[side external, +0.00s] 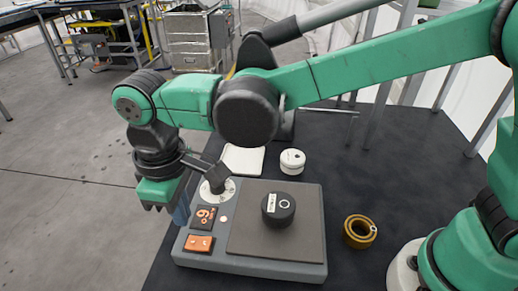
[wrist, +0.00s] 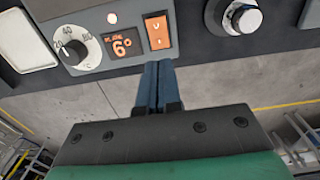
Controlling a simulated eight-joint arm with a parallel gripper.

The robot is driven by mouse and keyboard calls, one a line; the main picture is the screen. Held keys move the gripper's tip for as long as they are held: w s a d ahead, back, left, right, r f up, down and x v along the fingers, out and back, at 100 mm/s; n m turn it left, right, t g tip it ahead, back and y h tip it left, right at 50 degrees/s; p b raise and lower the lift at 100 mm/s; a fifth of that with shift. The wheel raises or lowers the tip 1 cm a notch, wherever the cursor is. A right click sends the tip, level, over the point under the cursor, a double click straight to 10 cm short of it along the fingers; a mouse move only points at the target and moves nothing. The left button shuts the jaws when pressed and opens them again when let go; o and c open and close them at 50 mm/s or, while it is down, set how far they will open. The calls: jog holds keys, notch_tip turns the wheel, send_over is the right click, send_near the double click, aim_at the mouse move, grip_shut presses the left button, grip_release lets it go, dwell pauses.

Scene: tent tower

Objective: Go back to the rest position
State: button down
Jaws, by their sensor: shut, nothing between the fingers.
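My gripper (side external: 182,210) hangs at the left side of a grey hotplate-like device (side external: 300,268), by its control panel. In the wrist view its two blue fingers (wrist: 155,85) are shut together with nothing between them. They point toward the panel edge, just below the orange switch (wrist: 158,32). I cannot tell whether they touch the device. The panel also has a round dial (wrist: 72,50) and an orange-lit display (wrist: 124,44). My arm reaches across the table from the right and partly hides the area behind the device.
A black round weight-like piece (side external: 278,210) sits on the device's dark plate. A white round piece (side external: 292,161) and a white pad (side external: 243,160) lie behind it. A brass ring (side external: 359,231) lies to its right. The dark table (side external: 400,165) is otherwise mostly clear.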

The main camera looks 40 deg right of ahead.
jog(key=shift+r, duration=0.6)
jog(key=shift+d, duration=0.1)
